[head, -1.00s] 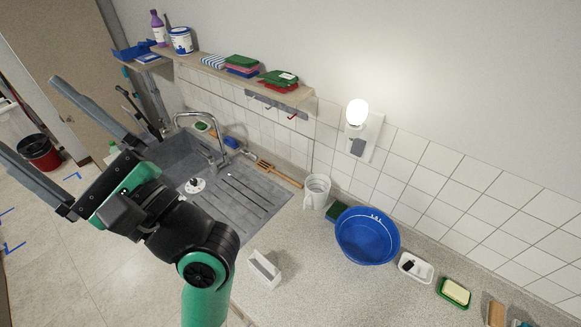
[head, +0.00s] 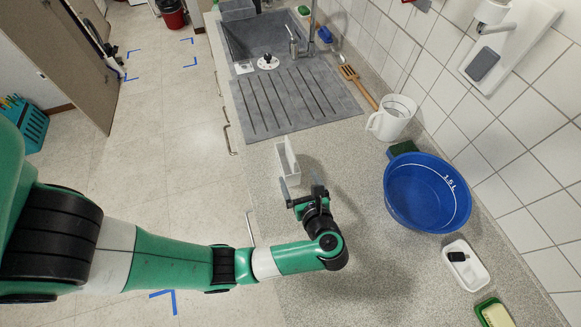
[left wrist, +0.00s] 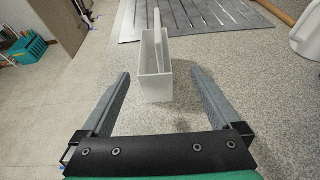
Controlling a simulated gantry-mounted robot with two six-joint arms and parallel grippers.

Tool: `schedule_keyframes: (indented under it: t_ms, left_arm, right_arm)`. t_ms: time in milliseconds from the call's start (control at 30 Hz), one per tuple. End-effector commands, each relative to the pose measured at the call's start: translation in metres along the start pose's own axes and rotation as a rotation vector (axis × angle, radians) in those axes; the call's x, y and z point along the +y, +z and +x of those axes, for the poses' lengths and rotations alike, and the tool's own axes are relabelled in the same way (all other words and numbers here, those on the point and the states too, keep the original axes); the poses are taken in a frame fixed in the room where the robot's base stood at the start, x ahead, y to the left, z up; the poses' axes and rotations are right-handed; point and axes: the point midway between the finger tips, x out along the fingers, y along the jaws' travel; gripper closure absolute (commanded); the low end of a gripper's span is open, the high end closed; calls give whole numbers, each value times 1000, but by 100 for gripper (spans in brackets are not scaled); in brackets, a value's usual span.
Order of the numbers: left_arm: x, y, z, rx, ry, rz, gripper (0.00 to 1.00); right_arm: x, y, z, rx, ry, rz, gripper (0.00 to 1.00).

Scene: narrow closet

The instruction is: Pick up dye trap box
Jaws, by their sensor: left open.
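A white narrow box with a taller upright panel, the likely dye trap box (head: 288,164), stands upright on the speckled counter near its front edge. It also shows in the left wrist view (left wrist: 154,82), straight ahead. My left gripper (head: 303,190) is open and empty, low over the counter just on the near side of the box. In the left wrist view its two fingers (left wrist: 161,78) point at the box, one toward each side of it. The fingertips seem just short of it; contact cannot be told. My right gripper is not in view.
The grey sink drainboard (head: 296,99) lies behind the box. A white jug (head: 391,119), a blue bowl (head: 427,193) and a white dish (head: 466,268) stand to the right along the tiled wall. The counter between box and bowl is clear.

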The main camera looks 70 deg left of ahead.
Motion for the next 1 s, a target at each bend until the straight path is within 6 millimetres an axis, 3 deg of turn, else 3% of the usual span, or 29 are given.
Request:
schedule_keyframes:
  t_ms: [200, 467, 700, 1000]
  left_arm:
    - [2, 0, 41, 0, 5, 0, 3]
    - [2, 0, 54, 0, 2, 0, 3]
    - [8, -1, 93, 0, 5, -1, 3]
    - [7, 0, 100, 0, 0, 0, 3]
  right_arm:
    - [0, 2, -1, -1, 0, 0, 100]
    - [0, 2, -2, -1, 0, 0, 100]
    - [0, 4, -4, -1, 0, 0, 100]
    - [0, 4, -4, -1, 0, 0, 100]
